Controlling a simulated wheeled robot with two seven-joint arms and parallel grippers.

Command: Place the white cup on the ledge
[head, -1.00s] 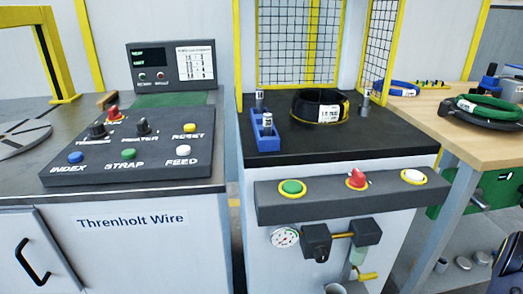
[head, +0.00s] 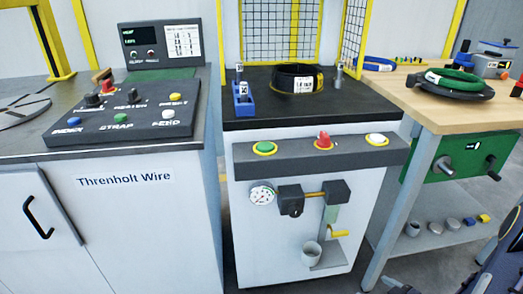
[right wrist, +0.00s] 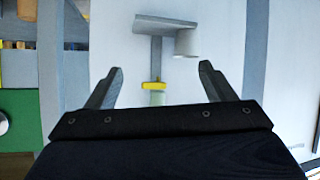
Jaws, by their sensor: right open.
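The white cup (head: 311,254) stands upright on the left part of a small grey ledge (head: 334,259) on the front of the middle machine, below a yellow lever. In the right wrist view, which looks upside down, the cup (right wrist: 187,42) rests against the ledge (right wrist: 165,22). My right gripper (right wrist: 161,69) is open and empty. Its fingers point toward the machine front, with the yellow lever (right wrist: 155,86) seen between them and the cup beyond the fingertips. The fingers do not touch the cup. My left gripper is not in view.
A gauge (head: 262,194) and valve blocks sit above the ledge, under a button panel (head: 320,150). The workbench (head: 440,105) at right has a lower shelf (head: 450,238) with several small items. Parts of my own body show at the lower right.

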